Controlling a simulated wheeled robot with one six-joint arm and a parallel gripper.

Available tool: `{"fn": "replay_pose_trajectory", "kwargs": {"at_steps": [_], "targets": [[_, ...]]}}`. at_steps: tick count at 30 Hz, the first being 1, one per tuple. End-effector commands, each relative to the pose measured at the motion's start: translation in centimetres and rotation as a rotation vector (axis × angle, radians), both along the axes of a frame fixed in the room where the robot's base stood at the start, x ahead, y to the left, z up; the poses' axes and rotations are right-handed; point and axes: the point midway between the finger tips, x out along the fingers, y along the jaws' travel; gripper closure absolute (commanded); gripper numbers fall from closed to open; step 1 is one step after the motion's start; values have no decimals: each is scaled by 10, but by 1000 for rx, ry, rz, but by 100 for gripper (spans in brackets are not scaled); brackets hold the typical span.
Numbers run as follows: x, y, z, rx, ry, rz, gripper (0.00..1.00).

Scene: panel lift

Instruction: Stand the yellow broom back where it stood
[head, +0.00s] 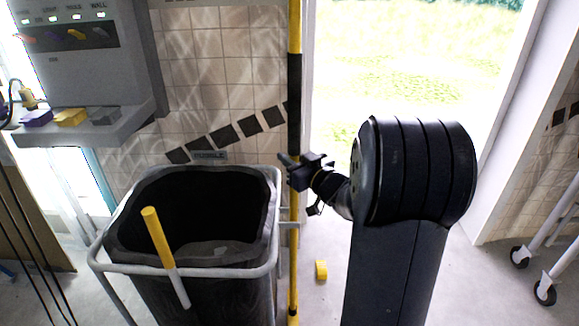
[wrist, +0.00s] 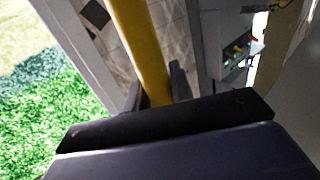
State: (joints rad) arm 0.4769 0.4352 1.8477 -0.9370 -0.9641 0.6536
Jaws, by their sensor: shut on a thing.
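The yellow broom (head: 295,25) shows as a long, nearly upright yellow pole with a black stretch along its middle. It runs from the top to the bottom edge of the head view, between the bin and the doorway, so both ends are out of view. My gripper (head: 292,172) is at the pole, beside the bin's right side. In the wrist view the yellow pole (wrist: 140,45) passes between my gripper's fingers (wrist: 160,88), which are shut on it. The exact contact is partly hidden by the gripper body.
A dark bin (head: 130,238) in a grey tubular frame stands left of the pole; a yellow-and-white stick (head: 158,237) slants across its front rim. A yellow block (head: 321,270) lies on the floor. A grey panel with a shelf (head: 92,128) hangs left. A wheeled frame (head: 550,275) stands right.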

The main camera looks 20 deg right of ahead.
Motion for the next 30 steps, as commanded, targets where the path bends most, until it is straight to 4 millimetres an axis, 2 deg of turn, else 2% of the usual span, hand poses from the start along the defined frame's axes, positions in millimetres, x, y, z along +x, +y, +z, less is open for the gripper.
{"fn": "replay_pose_trajectory", "kwargs": {"at_steps": [1,3,15,16,23,30], "targets": [[0,0,-12,1,-2,0,100],[1,3,-15,0,-5,1,100],[2,4,-17,-1,-5,-1,100],[1,4,-17,0,-2,-1,76],[1,4,-17,0,-2,-1,57],[1,4,-17,0,-2,-1,56]]}}
